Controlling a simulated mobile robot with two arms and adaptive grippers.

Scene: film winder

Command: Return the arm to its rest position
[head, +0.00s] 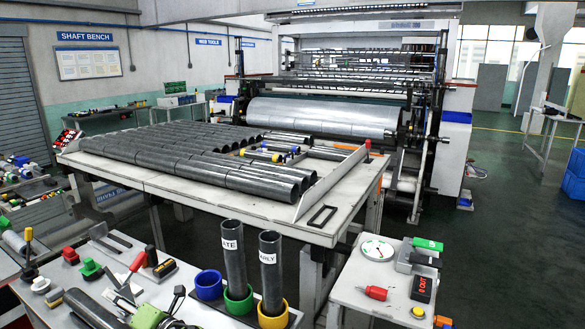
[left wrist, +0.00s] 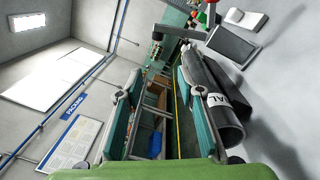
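My left gripper (head: 165,308) is at the bottom edge of the head view, low over the near bench, with its green body partly cut off. In the left wrist view the left gripper (left wrist: 156,85) has its two teal-padded fingers apart, with nothing between them. A dark tube (head: 92,309) lies on the bench just left of the gripper. In the left wrist view a dark labelled tube (left wrist: 222,122) is beside the right-hand finger, outside the grip. My right gripper cannot be made out in the head view.
Two labelled tubes stand upright in a green cup (head: 238,303) and a yellow cup (head: 273,317), right of the gripper; a blue cup (head: 208,285) is empty. A red-handled tool (head: 130,275) lies close behind. A large table (head: 330,226) bears rows of dark tubes beyond.

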